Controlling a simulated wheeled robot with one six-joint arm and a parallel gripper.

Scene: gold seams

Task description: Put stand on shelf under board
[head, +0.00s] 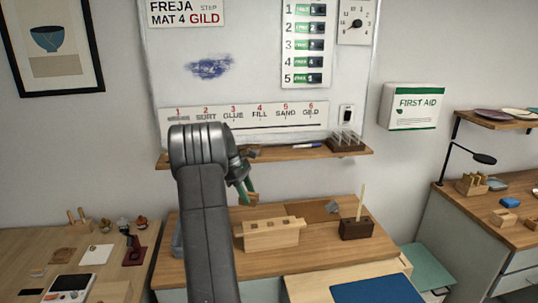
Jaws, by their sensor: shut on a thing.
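A shelf (286,155) of light wood runs under the white board (262,65). A dark wooden stand (345,146) with several clear upright pieces stands at the shelf's right end. My gripper (247,193) is below the shelf, left of that stand, with its green part angled down. It is shut on a small tan thing (253,198), above the worktable. My arm hides much of the gripper, so I cannot tell what the held thing is. Another dark wooden holder (357,229) with an upright stick stands on the worktable.
A blue-white marker (307,146) lies on the shelf left of the stand. A slotted pale wooden block (270,233) stands on the worktable (310,257) below. A first aid box (411,107) hangs at right.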

